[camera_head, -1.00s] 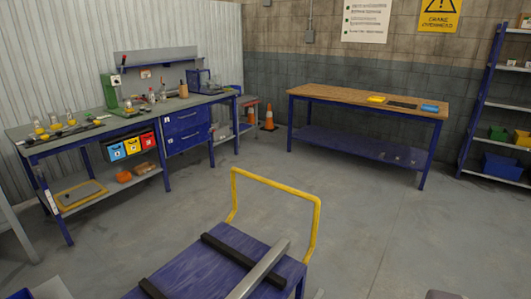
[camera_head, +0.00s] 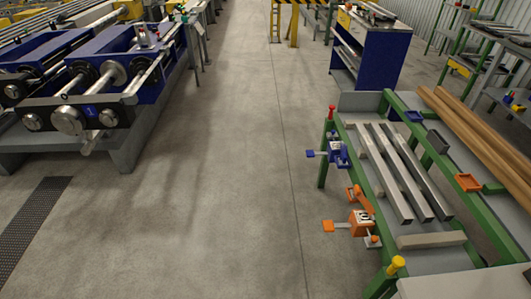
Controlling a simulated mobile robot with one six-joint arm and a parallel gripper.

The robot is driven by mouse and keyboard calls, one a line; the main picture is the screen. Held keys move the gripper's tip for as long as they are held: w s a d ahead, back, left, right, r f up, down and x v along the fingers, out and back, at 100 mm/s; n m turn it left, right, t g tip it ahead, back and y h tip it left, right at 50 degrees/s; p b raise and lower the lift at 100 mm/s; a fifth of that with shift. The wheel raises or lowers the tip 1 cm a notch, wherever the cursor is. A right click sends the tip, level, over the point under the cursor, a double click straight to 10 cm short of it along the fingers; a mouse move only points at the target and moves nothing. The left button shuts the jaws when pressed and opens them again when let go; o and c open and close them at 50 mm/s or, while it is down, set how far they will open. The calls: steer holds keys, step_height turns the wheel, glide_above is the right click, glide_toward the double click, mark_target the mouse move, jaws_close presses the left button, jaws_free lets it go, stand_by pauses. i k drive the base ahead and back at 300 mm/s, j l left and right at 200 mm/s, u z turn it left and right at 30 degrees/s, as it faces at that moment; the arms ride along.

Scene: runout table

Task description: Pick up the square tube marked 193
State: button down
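The green-framed runout table (camera_head: 456,250) stands at the right of the head view. Several grey square tubes lie side by side lengthwise on it: a left one (camera_head: 384,174), a middle one (camera_head: 404,170) and a right one (camera_head: 422,173). Their near ends look open and square. A shorter, paler bar (camera_head: 431,240) lies crosswise in front of them. No number can be read on any tube, so I cannot tell which is marked 193. My gripper is not in view.
A blue clamp (camera_head: 338,153) and an orange stop (camera_head: 362,222) project from the table's left side. Brown round tubes (camera_head: 478,138) lie at its right. A blue cabinet (camera_head: 368,60) stands behind. Blue roller machinery (camera_head: 100,85) is at left. The floor aisle (camera_head: 230,150) between is clear.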

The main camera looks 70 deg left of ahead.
mark_target(403, 211)
steer(key=u, duration=1.45)
steer(key=i+j+z, duration=0.3)
steer(key=i+j, duration=0.3)
steer(key=i+j+z, duration=0.15)
steer(key=i+j, duration=0.2)
steer(key=i+j+z, duration=0.15)
steer(key=i+j, duration=0.25)
steer(key=i+j+z, duration=0.15)
steer(key=i+j, duration=0.15)
steer(key=i+j+z, duration=0.1)
steer(key=i+j, duration=0.15)
steer(key=j, duration=0.3)
steer(key=i+j+z, duration=0.15)
steer(key=j, duration=0.3)
steer(key=i, duration=0.1)
